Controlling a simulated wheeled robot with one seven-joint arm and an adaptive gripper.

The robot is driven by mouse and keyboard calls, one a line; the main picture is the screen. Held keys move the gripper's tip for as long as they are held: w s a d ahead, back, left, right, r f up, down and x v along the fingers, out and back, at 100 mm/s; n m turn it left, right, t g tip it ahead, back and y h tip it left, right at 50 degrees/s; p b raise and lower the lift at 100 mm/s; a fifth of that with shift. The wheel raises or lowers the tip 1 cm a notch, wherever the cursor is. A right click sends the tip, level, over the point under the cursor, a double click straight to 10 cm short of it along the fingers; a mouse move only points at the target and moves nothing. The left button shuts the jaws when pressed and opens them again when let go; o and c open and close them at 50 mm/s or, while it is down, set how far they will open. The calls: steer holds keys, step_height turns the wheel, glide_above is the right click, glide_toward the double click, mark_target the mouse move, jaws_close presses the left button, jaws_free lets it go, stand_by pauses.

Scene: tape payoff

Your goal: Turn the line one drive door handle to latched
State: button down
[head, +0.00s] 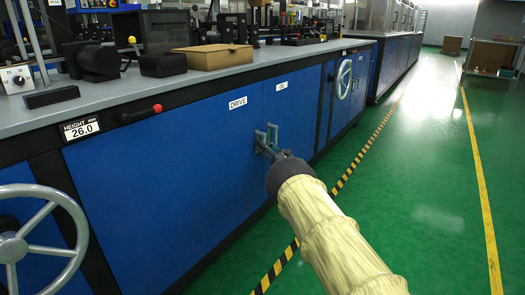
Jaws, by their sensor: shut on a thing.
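The line one drive door is a blue cabinet panel labelled DRIVE (238,103), with a panel labelled OIL (281,86) to its right. My gripper (267,144) is against the cabinet front, low near the seam between these two panels. It is shut on the door handle (272,132), a small grey-green upright part at the panel face. My gripper and wrist partly cover the handle, so I cannot tell its exact angle. My arm, in a pale yellow sleeve, comes up from the lower right.
A grey handwheel (40,238) juts out at the lower left and another handwheel (344,79) at the right. A red-tipped lever (156,108) sits under the bench edge. A cardboard box (213,57) lies on the bench. The green floor (420,150) at right is clear beyond striped tape.

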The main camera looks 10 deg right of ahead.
steer(key=shift+d+f, duration=0.15)
steer(key=c, duration=1.4)
jaws_free()
steer(key=shift+f, duration=0.1)
steer(key=shift+c, duration=0.2)
steer(key=v, duration=1.2)
